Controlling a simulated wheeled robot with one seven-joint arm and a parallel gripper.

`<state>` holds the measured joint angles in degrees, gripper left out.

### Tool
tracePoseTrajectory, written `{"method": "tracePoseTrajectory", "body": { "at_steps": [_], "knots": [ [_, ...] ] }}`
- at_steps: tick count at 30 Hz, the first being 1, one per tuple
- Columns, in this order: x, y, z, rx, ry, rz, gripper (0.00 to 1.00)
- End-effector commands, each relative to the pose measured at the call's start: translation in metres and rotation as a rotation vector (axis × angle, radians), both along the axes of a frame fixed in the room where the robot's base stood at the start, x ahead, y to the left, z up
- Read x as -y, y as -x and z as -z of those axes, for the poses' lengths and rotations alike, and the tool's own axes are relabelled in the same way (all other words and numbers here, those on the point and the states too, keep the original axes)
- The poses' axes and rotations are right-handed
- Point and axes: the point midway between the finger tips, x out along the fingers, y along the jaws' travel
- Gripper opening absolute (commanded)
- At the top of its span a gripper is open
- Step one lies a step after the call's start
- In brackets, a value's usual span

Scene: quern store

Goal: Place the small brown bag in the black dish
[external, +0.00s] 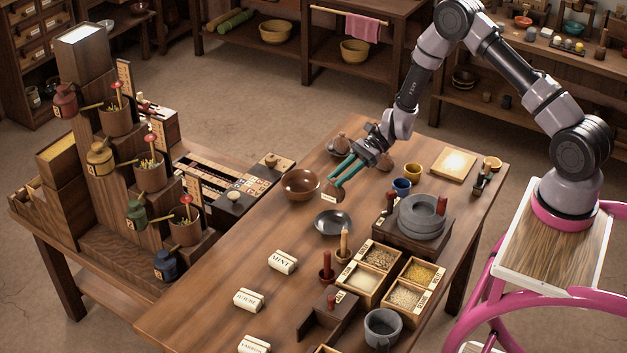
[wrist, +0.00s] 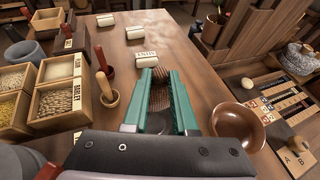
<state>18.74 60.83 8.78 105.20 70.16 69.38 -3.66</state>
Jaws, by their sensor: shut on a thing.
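My gripper (external: 338,183), with green fingers, is shut on a small brown bag (external: 331,194) that has a pale label. The bag hangs above the table, just behind the black dish as the external view shows it. The black dish (external: 333,223) is round and shallow and looks empty. In the wrist view the bag (wrist: 160,97) sits between the green fingers (wrist: 160,82).
A brown bowl (external: 301,185) stands left of the bag. A stone quern (external: 422,218) and open grain boxes (external: 380,256) lie right. White labelled blocks (external: 282,262) stand in front.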

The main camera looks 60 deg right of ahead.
Motion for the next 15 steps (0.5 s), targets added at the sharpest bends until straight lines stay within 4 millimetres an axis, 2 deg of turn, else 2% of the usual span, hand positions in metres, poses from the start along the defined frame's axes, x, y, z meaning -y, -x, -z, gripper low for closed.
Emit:
{"method": "tracePoseTrajectory", "body": {
  "at_steps": [6, 15],
  "knots": [
    [-0.001, 0.002, 0.04, -0.002, -0.002, -0.002, 0.0],
    [-0.001, 0.002, 0.068, -0.002, -0.001, -0.001, 0.0]
  ]
}}
